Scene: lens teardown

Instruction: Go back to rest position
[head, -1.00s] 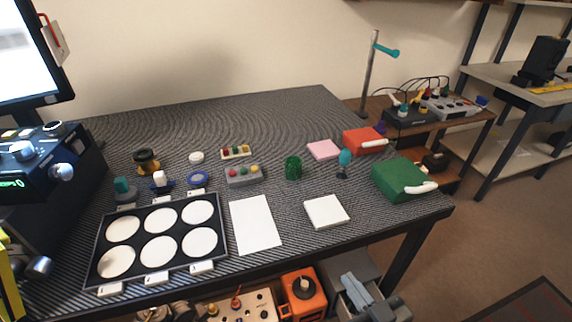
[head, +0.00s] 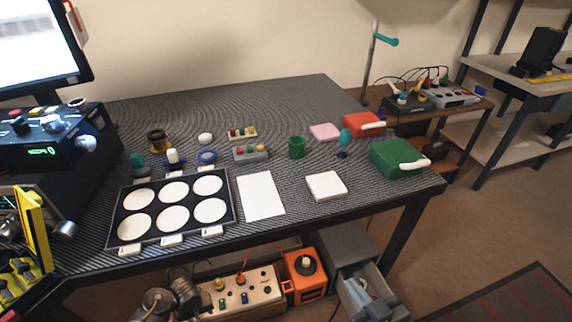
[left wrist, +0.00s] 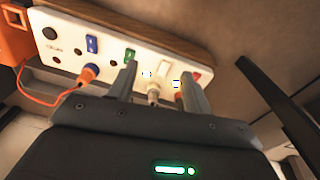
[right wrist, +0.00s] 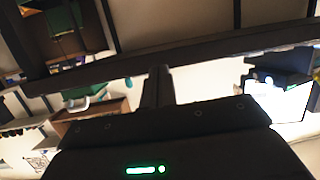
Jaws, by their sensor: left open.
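My left gripper (left wrist: 158,85) shows in the left wrist view. Its two fingers are apart with nothing held between them. It points toward a cream socket panel (left wrist: 65,40) with coloured plugs; the distance to it is unclear. My right gripper (right wrist: 158,86) shows in the right wrist view. Its fingers are together with nothing visible between them, below a dark beam. I cannot make out either gripper in the head view. On the table, a black tray (head: 232,213) with several white discs lies at the front left, beside a white sheet (head: 261,195).
The table (head: 250,100) is clear at the back. A white pad (head: 326,186), green case (head: 392,158), red case (head: 360,125) and green cup (head: 296,147) stand toward the right. A yellow rack (head: 33,222) is at the left edge. An orange box (head: 304,272) sits below the table's front edge.

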